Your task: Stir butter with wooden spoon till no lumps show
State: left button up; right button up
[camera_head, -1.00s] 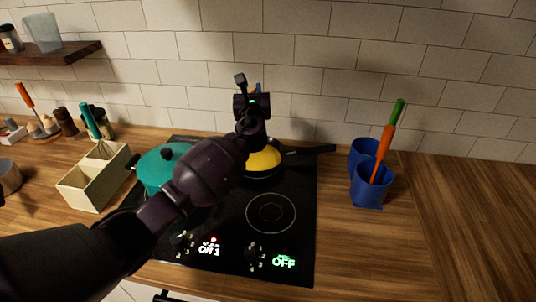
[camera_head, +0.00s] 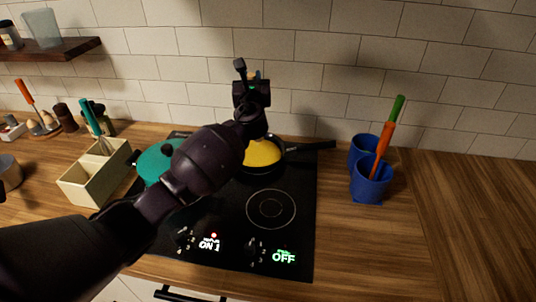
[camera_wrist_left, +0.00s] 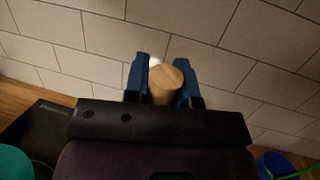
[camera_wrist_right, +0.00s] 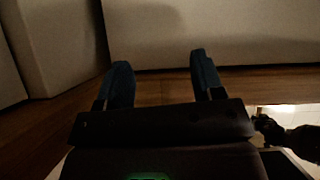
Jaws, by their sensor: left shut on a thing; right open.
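The frying pan's dark rim (camera_head: 287,158) is on the back of the cooktop, its handle pointing right. The yellow butter (camera_head: 263,154) in it is partly hidden behind my left arm; the visible part looks smooth, but I cannot tell about lumps. My left gripper (camera_head: 252,78) is above the pan. In the left wrist view its blue fingers are shut on the round wooden end of the spoon (camera_wrist_left: 166,82). The spoon's lower part is hidden. My right gripper (camera_wrist_right: 159,76) shows only in its wrist view, open and empty.
A teal pot (camera_head: 155,163) stands left of the pan on the black cooktop (camera_head: 245,235), whose displays read ON 1 and OFF. A cream utensil box (camera_head: 85,188) is at left. Blue cups (camera_head: 369,188) with orange- and green-handled utensils are at right. The right counter (camera_head: 450,230) is clear.

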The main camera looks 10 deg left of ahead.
pick_arm(q)
jog(key=shift+r, duration=2.55)
jog(key=shift+f, duration=0.1)
